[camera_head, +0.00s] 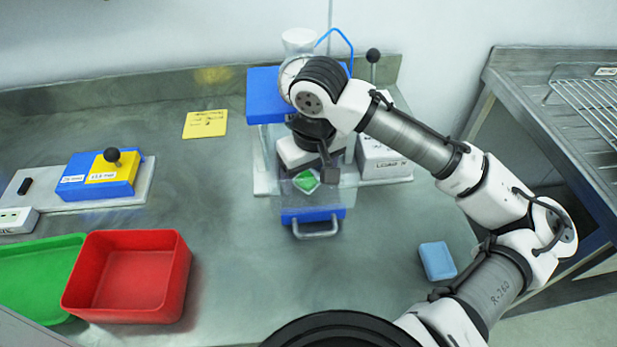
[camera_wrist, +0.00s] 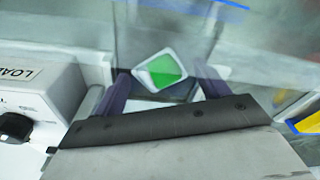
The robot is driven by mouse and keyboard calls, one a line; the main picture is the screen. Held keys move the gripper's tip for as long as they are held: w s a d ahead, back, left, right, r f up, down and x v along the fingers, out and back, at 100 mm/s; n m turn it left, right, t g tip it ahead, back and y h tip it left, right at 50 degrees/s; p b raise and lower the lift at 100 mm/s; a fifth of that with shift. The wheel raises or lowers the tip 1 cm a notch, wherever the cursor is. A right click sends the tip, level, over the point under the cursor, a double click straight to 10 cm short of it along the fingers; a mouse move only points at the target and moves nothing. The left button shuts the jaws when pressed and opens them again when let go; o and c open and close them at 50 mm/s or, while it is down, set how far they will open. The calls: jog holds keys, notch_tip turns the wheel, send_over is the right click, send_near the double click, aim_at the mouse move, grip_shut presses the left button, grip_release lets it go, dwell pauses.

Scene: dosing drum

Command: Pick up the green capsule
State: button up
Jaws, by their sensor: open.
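The green capsule (camera_head: 306,181) shows as a small green patch with a white rim, inside a clear-walled chamber at the front of the dosing machine. In the wrist view the capsule (camera_wrist: 163,71) is a tilted, rounded green and white square on a dark base. My gripper (camera_wrist: 160,84) is open, with one finger to each side of the capsule in that view. I cannot tell the height gap between them or whether they touch. In the head view my wrist hides part of the machine, and the fingertips are hard to make out.
A blue drawer front with a grey handle (camera_head: 316,229) sits below the chamber. A white box (camera_head: 382,160) stands right of the machine. A red bin (camera_head: 130,278), a green tray (camera_head: 38,275) and a light blue block (camera_head: 437,261) lie on the bench. The bench middle is clear.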

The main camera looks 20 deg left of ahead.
jog(key=c, duration=1.1)
jog(key=shift+r, duration=0.2)
